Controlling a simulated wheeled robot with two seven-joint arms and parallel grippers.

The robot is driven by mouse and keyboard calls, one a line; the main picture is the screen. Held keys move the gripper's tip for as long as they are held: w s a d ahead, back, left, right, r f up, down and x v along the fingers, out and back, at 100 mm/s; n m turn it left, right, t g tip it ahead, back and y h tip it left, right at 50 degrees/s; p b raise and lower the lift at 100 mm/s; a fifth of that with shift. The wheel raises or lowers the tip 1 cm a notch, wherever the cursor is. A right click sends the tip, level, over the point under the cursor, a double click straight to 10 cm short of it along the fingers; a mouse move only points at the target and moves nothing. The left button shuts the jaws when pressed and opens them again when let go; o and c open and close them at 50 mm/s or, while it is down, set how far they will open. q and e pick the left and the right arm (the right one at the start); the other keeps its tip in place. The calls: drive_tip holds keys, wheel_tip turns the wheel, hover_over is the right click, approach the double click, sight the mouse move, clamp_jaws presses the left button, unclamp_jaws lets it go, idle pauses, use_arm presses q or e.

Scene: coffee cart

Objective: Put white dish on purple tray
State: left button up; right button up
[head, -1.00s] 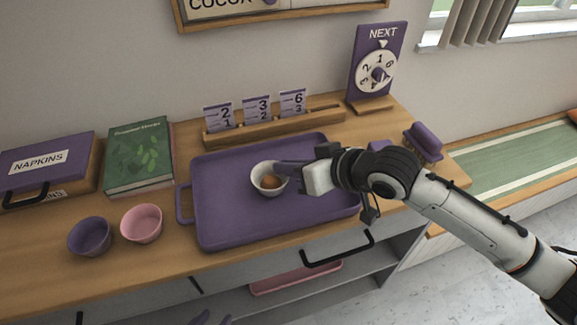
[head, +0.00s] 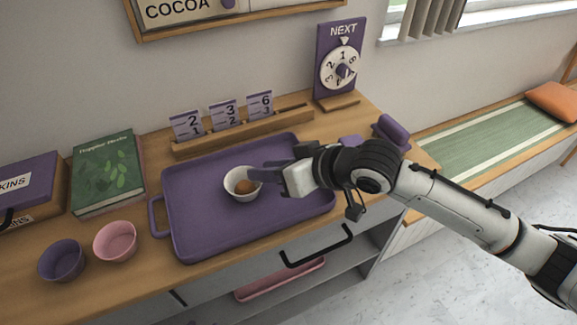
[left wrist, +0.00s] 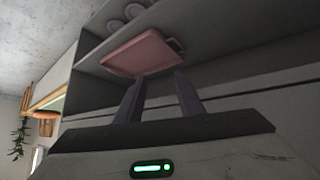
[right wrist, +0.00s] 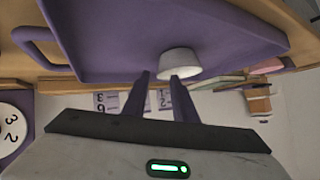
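The white dish (head: 234,191), a small bowl with a brown round item in it, sits on the purple tray (head: 190,220) near its middle. It also shows in the right wrist view (right wrist: 180,62), above the fingertips. My right gripper (head: 258,173) is at the dish's right rim, with a fingertip overlapping the rim. Its fingers are apart in the right wrist view (right wrist: 160,76); contact with the dish is unclear. My left gripper (left wrist: 160,76) is open and empty, low in front of the cart's lower shelf, and is out of the head view.
A pink bowl (head: 115,241) and a purple bowl (head: 61,261) stand left of the tray. A green book (head: 106,172) and napkin box (head: 28,190) lie behind them. A wooden card rack (head: 245,130) and number dial sign (head: 340,62) stand behind the tray.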

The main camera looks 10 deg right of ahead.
drive_tip(key=v, duration=0.9)
drive_tip(key=shift+s+d+r, duration=0.25)
